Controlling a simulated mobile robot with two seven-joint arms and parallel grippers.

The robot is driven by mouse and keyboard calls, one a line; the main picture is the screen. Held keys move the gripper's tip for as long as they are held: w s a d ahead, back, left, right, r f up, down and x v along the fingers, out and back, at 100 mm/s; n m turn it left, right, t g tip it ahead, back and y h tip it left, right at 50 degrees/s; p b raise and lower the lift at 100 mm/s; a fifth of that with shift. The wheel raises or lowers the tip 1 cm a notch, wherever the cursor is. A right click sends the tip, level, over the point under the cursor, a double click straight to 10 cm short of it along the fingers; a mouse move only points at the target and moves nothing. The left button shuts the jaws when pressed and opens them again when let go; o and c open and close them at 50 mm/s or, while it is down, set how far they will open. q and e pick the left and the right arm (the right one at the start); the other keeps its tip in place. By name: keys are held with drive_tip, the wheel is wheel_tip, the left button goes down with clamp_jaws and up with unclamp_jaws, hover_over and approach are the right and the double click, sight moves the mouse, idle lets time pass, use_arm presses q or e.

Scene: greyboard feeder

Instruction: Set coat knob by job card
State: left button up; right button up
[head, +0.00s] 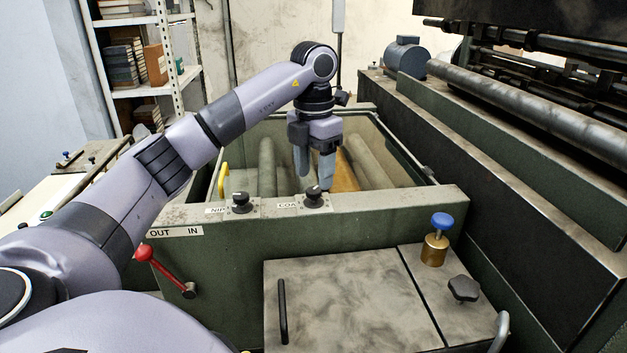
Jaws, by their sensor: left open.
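The coat knob (314,199), small and black, stands on top of the green machine's front wall beside a label reading "COA", the rest of which is hidden. My left gripper (315,182) points down just above and behind the knob, its two grey fingers apart with nothing between them. A similar black knob (240,203) sits to the left by a label starting "NIP". I cannot make out a job card. My right gripper is not in view.
A red-ball lever (145,253) sticks out below the "OUT IN" label. A blue-topped brass part (436,242) and a black star knob (463,288) stand at the right. Rollers (268,168) lie in the trough behind the wall. A large roller (530,105) runs along the right.

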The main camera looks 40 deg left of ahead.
sight(314, 189)
use_arm(q)
drive_tip(key=shift+r, duration=2.15)
